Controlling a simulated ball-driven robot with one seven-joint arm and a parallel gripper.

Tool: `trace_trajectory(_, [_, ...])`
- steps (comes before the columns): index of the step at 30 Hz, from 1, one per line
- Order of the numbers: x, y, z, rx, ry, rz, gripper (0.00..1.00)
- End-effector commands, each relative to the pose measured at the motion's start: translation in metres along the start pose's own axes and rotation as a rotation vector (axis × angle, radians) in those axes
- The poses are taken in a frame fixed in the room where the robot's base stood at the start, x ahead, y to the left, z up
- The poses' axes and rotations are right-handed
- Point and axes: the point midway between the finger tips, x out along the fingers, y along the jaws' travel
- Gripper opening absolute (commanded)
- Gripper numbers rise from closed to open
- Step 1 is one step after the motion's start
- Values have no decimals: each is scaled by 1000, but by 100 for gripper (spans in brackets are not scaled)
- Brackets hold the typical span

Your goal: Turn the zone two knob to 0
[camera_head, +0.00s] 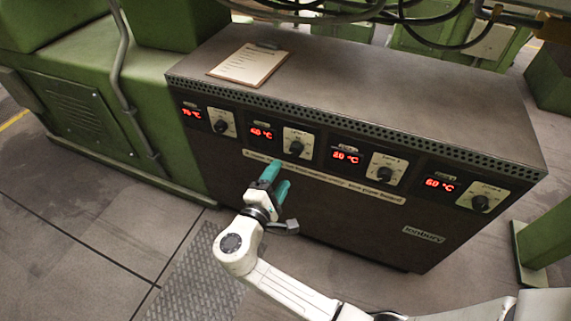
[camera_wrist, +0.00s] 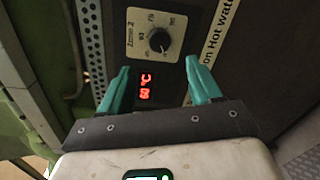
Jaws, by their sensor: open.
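The zone two knob (camera_head: 296,147) is a round black knob on a pale dial plate, second from the left on the dark cabinet. In the wrist view the knob (camera_wrist: 159,40) sits under the label "Zone 2", with dial numbers around it; its exact setting is hard to read. A red lit display (camera_head: 262,133) is beside it, appearing to read 60 °C; it also shows in the wrist view (camera_wrist: 145,87). My gripper (camera_head: 281,173) has teal fingers and is below and left of the knob, apart from it. In the wrist view my open, empty gripper (camera_wrist: 157,66) straddles the display area.
Similar knobs (camera_head: 220,126) (camera_head: 384,173) (camera_head: 480,203) with red displays stand along the same panel. A printed strip (camera_head: 325,178) runs below them. A clipboard (camera_head: 249,65) lies on the cabinet top. Green machinery (camera_head: 75,105) flanks the left, with open floor in front.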

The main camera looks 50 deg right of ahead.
Motion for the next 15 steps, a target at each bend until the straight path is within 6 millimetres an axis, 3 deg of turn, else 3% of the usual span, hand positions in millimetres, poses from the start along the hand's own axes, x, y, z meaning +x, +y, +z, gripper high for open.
trace_trajectory(6, [-20, 0, 0, -1, 1, 0, 63])
trace_trajectory(15, [-22, 0, 0, -1, 0, 0, 63])
